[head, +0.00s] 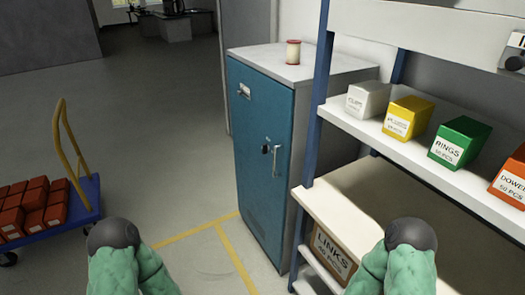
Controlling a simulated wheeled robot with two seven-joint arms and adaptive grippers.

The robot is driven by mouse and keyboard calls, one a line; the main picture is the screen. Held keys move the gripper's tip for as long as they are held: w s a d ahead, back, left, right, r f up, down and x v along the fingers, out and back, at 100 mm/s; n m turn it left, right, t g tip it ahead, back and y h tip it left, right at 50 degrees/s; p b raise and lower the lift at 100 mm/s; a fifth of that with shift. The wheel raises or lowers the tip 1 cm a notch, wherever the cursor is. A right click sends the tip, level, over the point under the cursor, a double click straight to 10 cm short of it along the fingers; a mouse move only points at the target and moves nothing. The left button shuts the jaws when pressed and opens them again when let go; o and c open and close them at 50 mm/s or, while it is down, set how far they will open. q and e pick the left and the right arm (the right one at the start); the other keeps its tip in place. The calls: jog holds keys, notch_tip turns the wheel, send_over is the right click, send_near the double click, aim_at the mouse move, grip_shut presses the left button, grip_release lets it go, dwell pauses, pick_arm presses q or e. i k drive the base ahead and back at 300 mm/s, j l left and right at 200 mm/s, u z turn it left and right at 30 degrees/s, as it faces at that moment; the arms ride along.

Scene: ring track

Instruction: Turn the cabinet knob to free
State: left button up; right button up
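A blue-doored cabinet (262,135) with grey sides stands in the middle, its door closed. On the door are a small dark knob (265,149) and a silver handle (275,160) beside it. Which way the knob is turned is too small to tell. My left arm shows at the bottom left and my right arm at the bottom right, both well short of the cabinet. Neither gripper's fingers are in the picture.
A white shelf (400,150) with blue posts stands right of the cabinet and holds several coloured bins. A box labelled "LINKS" (333,252) sits below. A blue cart (65,220) with red boxes stands at left. Floor with yellow lines before the cabinet is clear.

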aim_at(265, 148)
jog(key=z, duration=0.5)
jog(key=i+j+z, duration=0.2)
jog(key=j, duration=0.2)
jog(key=i+j+z, duration=0.1)
jog(key=j+z, duration=0.15)
jog(key=j, duration=0.15)
jog(key=i+j+z, duration=0.2)
jog(key=j, duration=0.25)
jog(key=j+z, duration=0.25)
jog(key=j, duration=0.2)
